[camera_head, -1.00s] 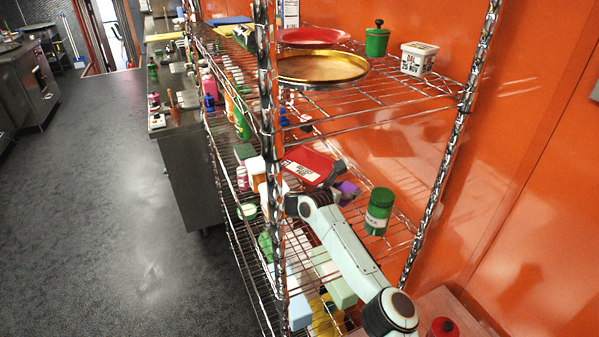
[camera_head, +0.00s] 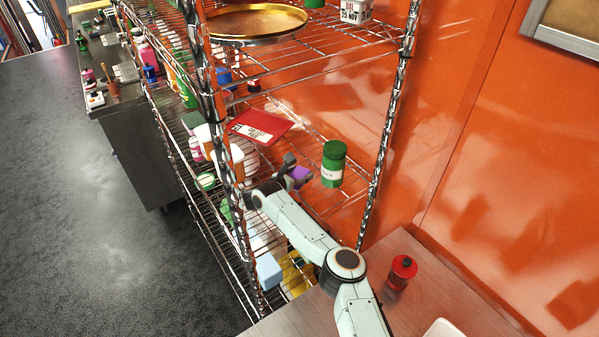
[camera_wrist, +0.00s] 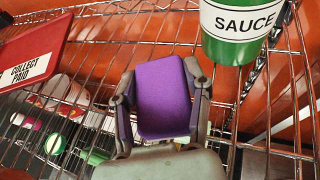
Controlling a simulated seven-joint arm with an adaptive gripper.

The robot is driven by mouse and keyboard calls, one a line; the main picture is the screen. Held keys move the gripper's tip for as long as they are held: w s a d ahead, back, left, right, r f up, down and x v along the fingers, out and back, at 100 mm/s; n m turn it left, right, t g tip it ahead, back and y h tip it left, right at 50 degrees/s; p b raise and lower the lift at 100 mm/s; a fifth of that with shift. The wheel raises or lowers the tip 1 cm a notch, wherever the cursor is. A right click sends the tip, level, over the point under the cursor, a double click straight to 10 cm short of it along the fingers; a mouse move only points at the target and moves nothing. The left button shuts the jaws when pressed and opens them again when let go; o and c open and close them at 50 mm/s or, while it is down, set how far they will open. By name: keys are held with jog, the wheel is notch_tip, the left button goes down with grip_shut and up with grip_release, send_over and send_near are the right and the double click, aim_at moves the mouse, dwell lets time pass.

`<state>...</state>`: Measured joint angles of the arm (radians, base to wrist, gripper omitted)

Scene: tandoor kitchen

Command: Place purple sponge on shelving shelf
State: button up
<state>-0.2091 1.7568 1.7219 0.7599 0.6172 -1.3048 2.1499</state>
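The purple sponge (camera_head: 300,173) is at the middle wire shelf of the shelving (camera_head: 330,205). It also shows in the wrist view (camera_wrist: 162,96), upright between the two fingers of my gripper (camera_wrist: 160,105). The fingers flank it closely on both sides, and my gripper looks shut on it. In the head view my gripper (camera_head: 287,172) reaches in at the shelf's near end. I cannot tell whether the sponge touches the wires. Its lower end is hidden by the gripper.
A green sauce can (camera_head: 333,164) stands just right of the sponge. A red "collect paid" folder (camera_head: 259,127) lies to the left. Chrome posts (camera_head: 385,130) frame the shelf. Bare wires show around the can.

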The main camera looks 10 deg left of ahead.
jog(key=o, duration=0.3)
jog(key=shift+r, duration=0.15)
jog(key=shift+s+a+r, duration=0.1)
jog(key=shift+s+a, duration=0.05)
jog(key=shift+s, duration=0.05)
jog(key=shift+v, duration=1.1)
notch_tip(320, 180, up, 7)
jog(key=shift+s+r, duration=0.1)
jog(key=shift+r, duration=0.05)
